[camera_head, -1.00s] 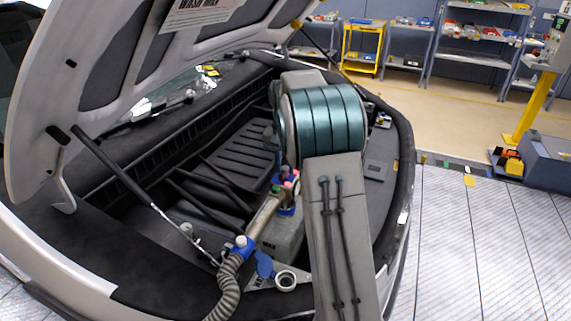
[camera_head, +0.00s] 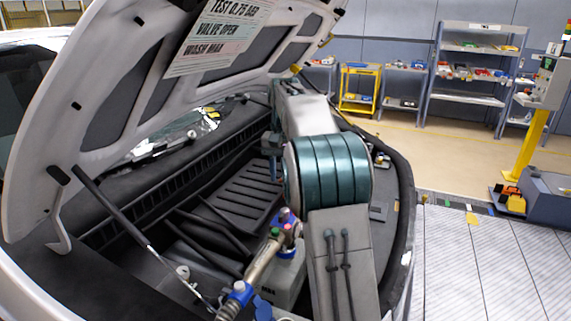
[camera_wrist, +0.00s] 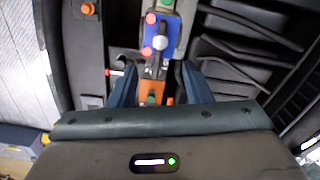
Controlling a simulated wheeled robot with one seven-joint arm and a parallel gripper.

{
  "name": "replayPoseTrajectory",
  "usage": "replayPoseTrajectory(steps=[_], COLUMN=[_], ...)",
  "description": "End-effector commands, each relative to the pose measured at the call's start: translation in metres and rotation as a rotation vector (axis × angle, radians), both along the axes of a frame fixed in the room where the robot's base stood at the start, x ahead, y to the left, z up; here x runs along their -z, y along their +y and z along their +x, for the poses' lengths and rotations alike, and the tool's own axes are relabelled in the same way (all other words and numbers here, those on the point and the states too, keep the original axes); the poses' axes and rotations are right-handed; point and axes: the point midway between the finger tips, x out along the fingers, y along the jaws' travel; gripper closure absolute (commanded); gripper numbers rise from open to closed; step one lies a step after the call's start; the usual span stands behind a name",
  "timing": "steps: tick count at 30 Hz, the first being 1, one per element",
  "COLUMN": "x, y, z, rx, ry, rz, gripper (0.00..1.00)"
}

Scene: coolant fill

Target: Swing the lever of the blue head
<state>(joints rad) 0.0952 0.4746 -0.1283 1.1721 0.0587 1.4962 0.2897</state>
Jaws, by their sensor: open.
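The blue head (camera_head: 287,222) stands over the engine bay with red and green knobs on it, left of my arm in the head view. In the wrist view the blue head (camera_wrist: 172,36) lies ahead between my fingers, with a pale ball and a dark, narrow lever-like part (camera_wrist: 154,66) on it. An orange part (camera_wrist: 150,98) with a green knob is nearer me. My gripper (camera_wrist: 160,72) is open, one finger on each side of this line, with nothing seen held. In the head view my gripper (camera_head: 273,172) points down beyond the head. Contact cannot be told.
The raised hood (camera_head: 120,90) with a printed placard (camera_head: 215,35) hangs over the bay's left. A thin hood strut (camera_head: 130,230) crosses the bay. A metal pipe (camera_head: 262,258) runs to a blue collar (camera_head: 240,290). Black ribbed trim (camera_head: 240,195) fills the bay behind.

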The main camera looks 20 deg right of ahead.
Motion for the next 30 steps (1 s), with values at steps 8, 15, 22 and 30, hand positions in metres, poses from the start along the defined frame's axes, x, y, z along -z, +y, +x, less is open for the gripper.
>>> replayPoseTrajectory(steps=[8, 15, 22, 30], x=[-0.029, -0.031, -0.031, -0.038], y=[0.000, 0.000, 0.000, 0.008], z=[0.000, 0.000, 0.000, -0.019], rx=[0.001, 0.001, 0.000, -0.031], ry=[-0.001, 0.000, 0.000, -0.024], rz=[0.000, 0.000, 0.000, 0.004], gripper=[0.55, 0.55, 0.55, 0.55])
